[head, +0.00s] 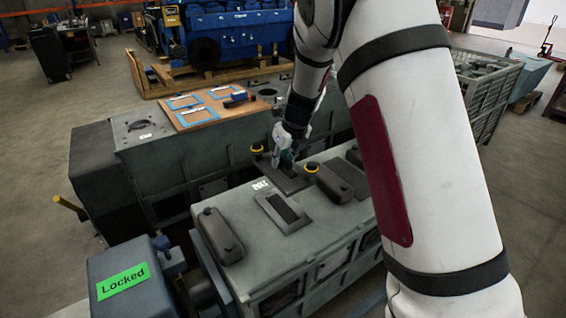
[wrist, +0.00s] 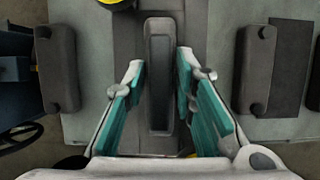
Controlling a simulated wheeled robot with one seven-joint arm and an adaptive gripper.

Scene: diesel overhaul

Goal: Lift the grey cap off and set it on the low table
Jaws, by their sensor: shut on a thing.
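My gripper (head: 286,160) reaches down onto the grey engine block (head: 330,215) in the head view. In the wrist view, my gripper (wrist: 160,62) is shut on a long dark grey cap (wrist: 159,78), with one teal finger pad on each side of it. The cap lies lengthwise between the fingers, over a flat dark grey plate (wrist: 128,30). I cannot tell whether the cap touches what is under it. In the head view the fingers partly hide this spot. I cannot pick out the low table with certainty.
Other grey covers stand on the block, one at front left (head: 221,236) and one to the right (head: 336,181). A wooden board (head: 205,112) with blue-edged frames lies behind. A box with a green "Locked" sign (head: 123,281) stands at front left.

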